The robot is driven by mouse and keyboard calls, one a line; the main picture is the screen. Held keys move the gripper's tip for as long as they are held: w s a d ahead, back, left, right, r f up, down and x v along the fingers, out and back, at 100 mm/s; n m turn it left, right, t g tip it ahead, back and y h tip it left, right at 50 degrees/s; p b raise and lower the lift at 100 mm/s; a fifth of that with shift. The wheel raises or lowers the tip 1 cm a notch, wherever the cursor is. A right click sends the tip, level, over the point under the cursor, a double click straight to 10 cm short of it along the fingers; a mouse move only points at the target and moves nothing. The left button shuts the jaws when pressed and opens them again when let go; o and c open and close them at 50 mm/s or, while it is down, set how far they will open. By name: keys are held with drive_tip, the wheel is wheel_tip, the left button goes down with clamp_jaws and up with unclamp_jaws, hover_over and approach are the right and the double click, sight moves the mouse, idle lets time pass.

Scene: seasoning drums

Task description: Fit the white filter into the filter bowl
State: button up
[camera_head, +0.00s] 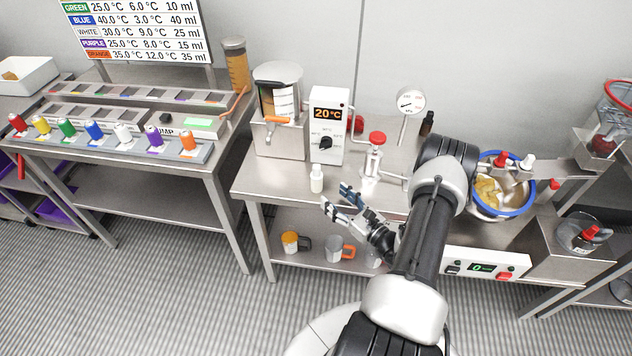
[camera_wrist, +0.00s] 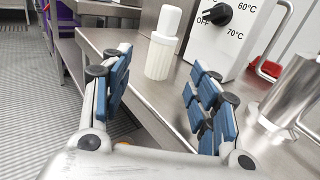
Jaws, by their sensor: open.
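A small white cylinder, which looks like the white filter (camera_head: 317,179), stands upright near the front edge of the steel table. In the wrist view the filter (camera_wrist: 160,58) has a ribbed body and a smooth top. It appears between and beyond the two blue-padded fingers. My gripper (camera_head: 338,198) is open and empty, just in front and to the right of the filter, apart from it. I cannot clearly pick out the filter bowl. A steel fitting with a red knob (camera_head: 376,140) stands behind my gripper; a steel cylinder (camera_wrist: 292,92) shows at the right in the wrist view.
A heater box (camera_head: 328,125) reading 20°C stands behind the filter, beside a steel tank with a clear vessel (camera_head: 279,95). A blue-rimmed drum (camera_head: 519,209) is right of my arm. Mugs (camera_head: 292,242) sit on the lower shelf. The table's left front is clear.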

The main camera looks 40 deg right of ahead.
sight(321, 182)
drive_tip(key=w, duration=0.2)
drive_tip(key=w+b, duration=0.1)
drive_tip(key=w, duration=0.2)
drive_tip(key=w+b, duration=0.1)
drive_tip(key=w, duration=0.2)
drive_tip(key=shift+w+d+r, duration=0.1)
drive_tip(key=shift+w+r, duration=0.05)
drive_tip(key=shift+r, duration=0.2)
drive_tip(key=shift+c, duration=0.4)
drive_tip(key=c, duration=1.1)
